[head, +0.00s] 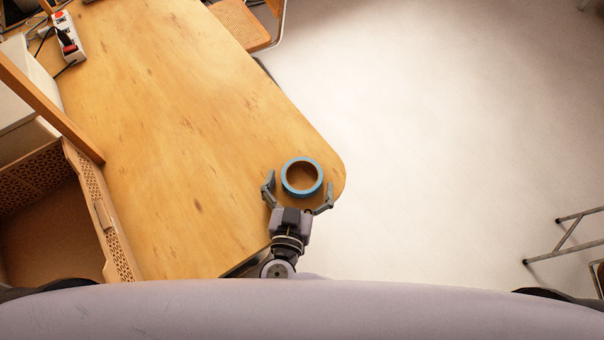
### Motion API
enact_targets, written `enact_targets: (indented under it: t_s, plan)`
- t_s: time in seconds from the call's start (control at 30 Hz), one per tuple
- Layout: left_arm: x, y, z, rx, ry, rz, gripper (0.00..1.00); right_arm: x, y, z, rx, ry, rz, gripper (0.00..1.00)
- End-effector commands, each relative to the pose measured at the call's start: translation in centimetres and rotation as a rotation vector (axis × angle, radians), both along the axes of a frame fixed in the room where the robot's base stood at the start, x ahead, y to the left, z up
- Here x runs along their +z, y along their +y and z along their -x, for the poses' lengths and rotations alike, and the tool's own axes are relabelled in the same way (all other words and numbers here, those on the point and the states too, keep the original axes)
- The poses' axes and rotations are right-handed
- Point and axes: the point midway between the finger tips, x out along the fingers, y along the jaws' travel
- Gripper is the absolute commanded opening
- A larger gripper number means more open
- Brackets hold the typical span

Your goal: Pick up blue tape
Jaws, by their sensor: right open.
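A roll of blue tape (286,188) lies flat near the rounded corner of the wooden table (180,130). Its inner ring is brown and the table shows through the hole. My right gripper (298,191) is open, with one finger to the left of the roll and the other at its lower right. The fingers look apart from the tape, and the palm is just below the roll in the picture. I cannot tell the gripper's exact height above the table. My left gripper is not in view.
A brown perforated crate (118,232) is at the lower left, beside a white box (22,112). A power strip (67,38) with cables sits at the table's far left. A chair (240,22) is beyond the table. The table's middle is clear; pale floor lies right.

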Motion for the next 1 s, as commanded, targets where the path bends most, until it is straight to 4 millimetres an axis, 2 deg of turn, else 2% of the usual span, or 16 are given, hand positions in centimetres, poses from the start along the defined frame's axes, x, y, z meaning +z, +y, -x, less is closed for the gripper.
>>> enact_targets:
  t_s: [0.17,0.9,1.0]
  plan:
    - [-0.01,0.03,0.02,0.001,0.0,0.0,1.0,-0.03,-0.01,0.03,0.0,0.0,0.0,1.0]
    - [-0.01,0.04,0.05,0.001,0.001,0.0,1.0,0.01,0.02,0.06,0.0,0.0,0.0,0.51]
    - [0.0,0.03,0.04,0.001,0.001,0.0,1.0,0.04,0.03,0.05,0.0,-0.001,-0.001,0.51]
